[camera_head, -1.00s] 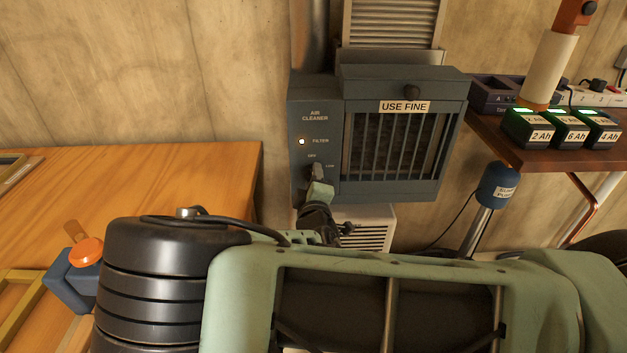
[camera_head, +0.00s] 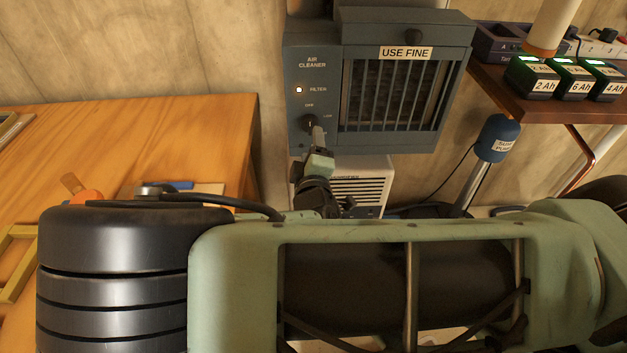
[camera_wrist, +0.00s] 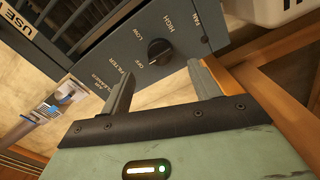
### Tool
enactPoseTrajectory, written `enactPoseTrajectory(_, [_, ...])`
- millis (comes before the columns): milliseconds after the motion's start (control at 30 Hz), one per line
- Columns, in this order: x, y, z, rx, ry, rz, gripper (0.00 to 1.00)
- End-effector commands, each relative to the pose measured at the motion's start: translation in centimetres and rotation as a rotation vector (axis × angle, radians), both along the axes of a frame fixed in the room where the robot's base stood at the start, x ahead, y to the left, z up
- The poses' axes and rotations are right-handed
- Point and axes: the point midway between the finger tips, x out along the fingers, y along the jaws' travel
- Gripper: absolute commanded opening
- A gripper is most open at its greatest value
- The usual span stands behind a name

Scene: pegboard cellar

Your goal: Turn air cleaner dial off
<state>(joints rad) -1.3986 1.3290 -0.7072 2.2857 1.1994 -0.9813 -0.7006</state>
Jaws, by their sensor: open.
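The air cleaner (camera_head: 312,77) is a dark blue-grey box on the wall with a grille and a lit filter light. Its black dial (camera_head: 310,122) is low on the front left panel, near small OFF and LOW lettering. In the wrist view the round dial (camera_wrist: 160,50) shows a raised bar across it.
A wooden table (camera_head: 140,140) stands at the left. A dark shelf (camera_head: 530,108) with several labelled batteries is at the right. A blue-topped pump (camera_head: 497,138) stands below it, and a white vented unit (camera_head: 360,187) is under the air cleaner.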

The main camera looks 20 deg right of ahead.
Motion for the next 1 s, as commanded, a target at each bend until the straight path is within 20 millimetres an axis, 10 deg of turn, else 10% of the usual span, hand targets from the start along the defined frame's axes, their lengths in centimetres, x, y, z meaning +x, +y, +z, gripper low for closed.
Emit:
enactPoseTrajectory(433, [-8.7,2.9,-0.1,0.002,0.002,0.002,0.62])
enactPoseTrajectory(1000, [-10.0,3.2,0.0,-0.001,0.001,0.0,0.62])
